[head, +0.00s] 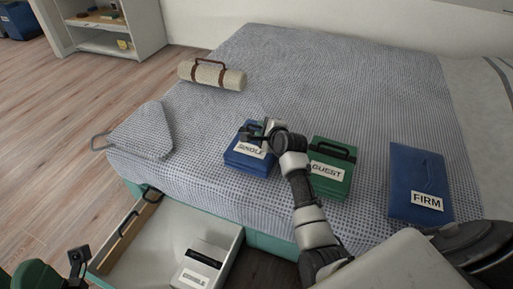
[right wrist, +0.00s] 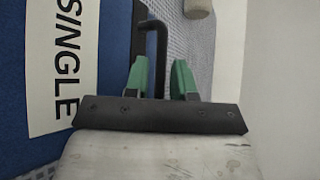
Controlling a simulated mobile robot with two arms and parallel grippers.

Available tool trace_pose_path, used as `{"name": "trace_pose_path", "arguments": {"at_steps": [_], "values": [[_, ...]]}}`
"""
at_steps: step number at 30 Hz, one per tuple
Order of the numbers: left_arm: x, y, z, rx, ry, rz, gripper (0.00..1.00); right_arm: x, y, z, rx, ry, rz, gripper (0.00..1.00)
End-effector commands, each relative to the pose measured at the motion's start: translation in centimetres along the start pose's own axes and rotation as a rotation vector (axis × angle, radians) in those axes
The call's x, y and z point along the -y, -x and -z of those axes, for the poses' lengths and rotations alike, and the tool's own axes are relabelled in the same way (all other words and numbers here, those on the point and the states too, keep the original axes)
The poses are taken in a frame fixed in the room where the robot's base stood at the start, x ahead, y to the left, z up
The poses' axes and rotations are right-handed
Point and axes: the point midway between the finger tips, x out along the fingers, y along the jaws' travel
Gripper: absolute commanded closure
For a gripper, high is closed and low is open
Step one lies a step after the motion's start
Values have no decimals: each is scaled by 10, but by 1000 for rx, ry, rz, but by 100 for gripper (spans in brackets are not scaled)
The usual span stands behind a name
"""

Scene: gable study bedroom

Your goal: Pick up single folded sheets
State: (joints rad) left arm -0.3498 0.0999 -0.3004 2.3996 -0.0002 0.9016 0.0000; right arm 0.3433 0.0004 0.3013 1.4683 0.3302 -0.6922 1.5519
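The blue folded sheets labelled SINGLE (head: 238,161) lie on the bed, with a black handle on top; their blue side and label also show in the right wrist view (right wrist: 62,70). My right gripper (head: 266,131) is over this handle and hides part of it. In the right wrist view its two green fingers (right wrist: 163,80) are apart, with the black handle (right wrist: 155,42) showing in the gap; contact cannot be told. My left gripper (head: 77,262) is low at the left, beside the open drawer; its finger gap is unclear.
A green GUEST bundle (head: 329,187) and a blue FIRM item (head: 415,170) lie right on the bed (head: 290,80). A rolled beige blanket (head: 225,78) and a patterned folded bundle (head: 145,130) lie left. An open drawer (head: 150,235) holds a white labelled bundle (head: 205,257).

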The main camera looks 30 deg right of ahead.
Motion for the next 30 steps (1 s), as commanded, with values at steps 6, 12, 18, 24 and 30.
{"name": "trace_pose_path", "arguments": {"at_steps": [6,12,18,24,30], "values": [[0,0,0,1,0,0,57,0,0,0,0,0,-1,100],[0,0,0,2,0,0,57,-1,0,0,0,0,-1,100],[0,0,0,2,0,0,57,-1,0,0,0,0,-1,100],[0,0,0,3,1,0,57,-1,0,0,0,-1,-2,100],[0,0,0,3,0,0,57,-1,0,0,0,-1,-2,100]]}}
